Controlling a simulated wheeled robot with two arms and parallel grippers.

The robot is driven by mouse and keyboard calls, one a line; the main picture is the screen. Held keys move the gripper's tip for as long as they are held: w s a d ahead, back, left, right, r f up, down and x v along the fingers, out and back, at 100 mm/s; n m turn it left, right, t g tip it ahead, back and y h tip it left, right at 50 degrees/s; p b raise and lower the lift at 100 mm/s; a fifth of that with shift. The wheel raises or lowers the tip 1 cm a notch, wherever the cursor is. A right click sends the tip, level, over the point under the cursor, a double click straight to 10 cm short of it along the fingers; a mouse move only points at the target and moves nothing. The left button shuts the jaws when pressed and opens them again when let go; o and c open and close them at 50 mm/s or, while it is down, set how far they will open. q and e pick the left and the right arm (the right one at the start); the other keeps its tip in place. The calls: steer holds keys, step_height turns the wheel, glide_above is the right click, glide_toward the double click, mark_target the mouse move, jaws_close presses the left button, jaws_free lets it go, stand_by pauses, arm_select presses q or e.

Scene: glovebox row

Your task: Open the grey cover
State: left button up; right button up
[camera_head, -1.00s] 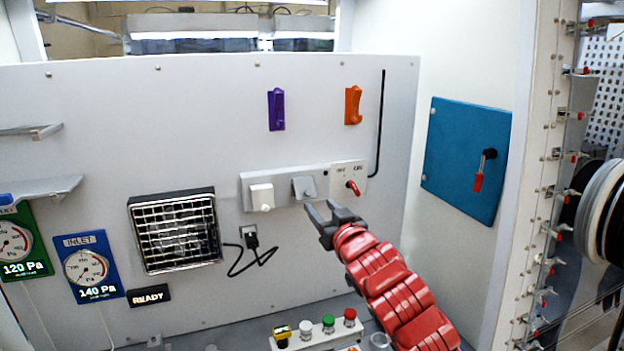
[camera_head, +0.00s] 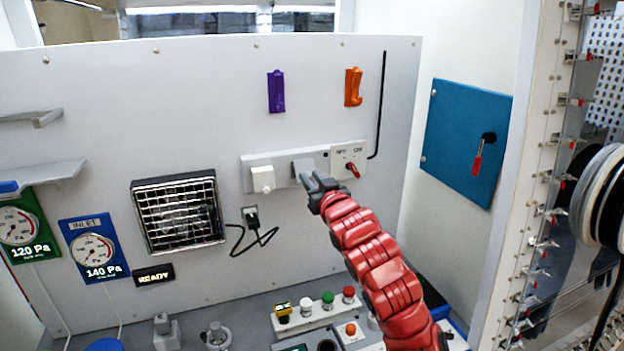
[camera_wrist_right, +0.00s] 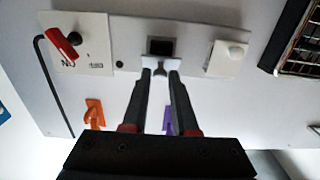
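The grey cover (camera_head: 302,167) is on the pale wall panel, between a white knob plate and a switch plate with a red lever. My right gripper (camera_head: 313,182) is at its lower edge and hides part of it. In the right wrist view, upside down to the head view, a pale part of the cover (camera_wrist_right: 161,64) lies at the tips of my right gripper (camera_wrist_right: 161,76). A dark square (camera_wrist_right: 160,47) shows just beyond it. The fingers are apart with a gap between them; firm contact with the cover cannot be told. My left gripper is out of view.
The white knob (camera_head: 262,179) is close on the left, and the red-lever switch (camera_head: 351,168) close on the right. A plugged socket (camera_head: 251,216) with a black cable is below. A blue door (camera_head: 466,142) is at right.

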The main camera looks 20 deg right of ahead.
jaws_close()
